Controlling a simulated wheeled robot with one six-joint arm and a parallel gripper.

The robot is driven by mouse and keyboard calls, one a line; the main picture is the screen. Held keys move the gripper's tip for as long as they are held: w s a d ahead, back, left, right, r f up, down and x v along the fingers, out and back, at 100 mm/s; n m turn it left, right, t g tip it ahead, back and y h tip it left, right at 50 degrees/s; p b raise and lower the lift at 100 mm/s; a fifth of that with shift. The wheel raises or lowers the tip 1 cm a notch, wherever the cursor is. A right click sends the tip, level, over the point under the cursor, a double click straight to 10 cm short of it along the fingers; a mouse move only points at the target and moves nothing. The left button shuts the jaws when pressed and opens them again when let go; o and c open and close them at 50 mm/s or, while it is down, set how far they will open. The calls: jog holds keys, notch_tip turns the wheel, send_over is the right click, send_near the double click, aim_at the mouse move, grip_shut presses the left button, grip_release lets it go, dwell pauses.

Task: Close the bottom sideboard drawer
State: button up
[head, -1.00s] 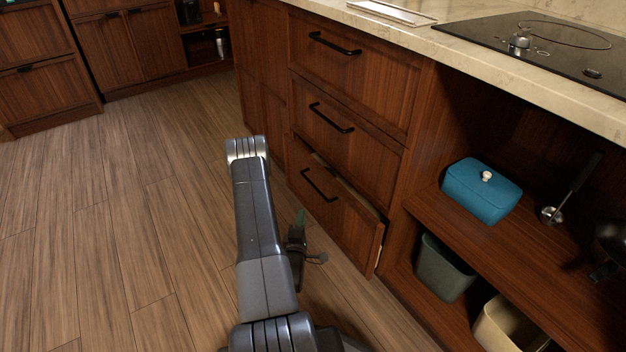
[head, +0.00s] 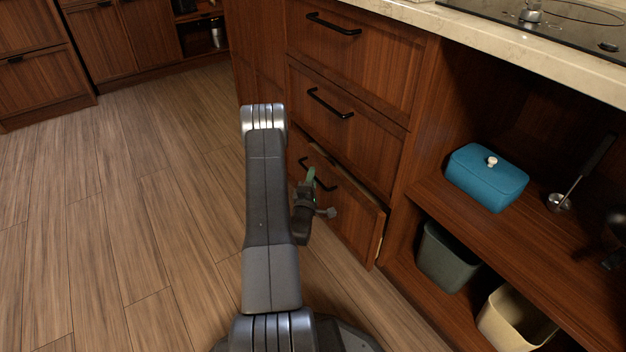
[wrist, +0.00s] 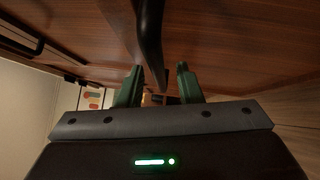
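The bottom sideboard drawer (head: 352,222) stands slightly open, its front sticking out past the drawers above. Its black bar handle (head: 322,176) is partly hidden by my gripper in the head view. My gripper (head: 311,180) is in front of this drawer, close to the handle. In the wrist view, my gripper (wrist: 156,85) has its two green fingers spread apart with nothing held between them. A dark handle (wrist: 150,40) runs down across the wooden front towards the gap between the fingers. I cannot tell whether it touches them.
The middle drawer (head: 345,115) and top drawer (head: 365,60) are shut. To the right, an open shelf (head: 460,225) holds a blue lidded box (head: 487,180). A grey bin (head: 447,258) and a cream bin (head: 515,322) stand below. The wooden floor (head: 130,220) at left is clear.

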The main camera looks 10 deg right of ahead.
aim_at(323, 173)
jog(key=shift+w+d+r, duration=0.1)
jog(key=shift+w+d, duration=0.15)
jog(key=shift+w, duration=0.3)
grip_shut()
jog(key=d, duration=0.1)
jog(key=w+d, duration=0.1)
jog(key=d, duration=0.2)
jog(key=shift+w, duration=0.25)
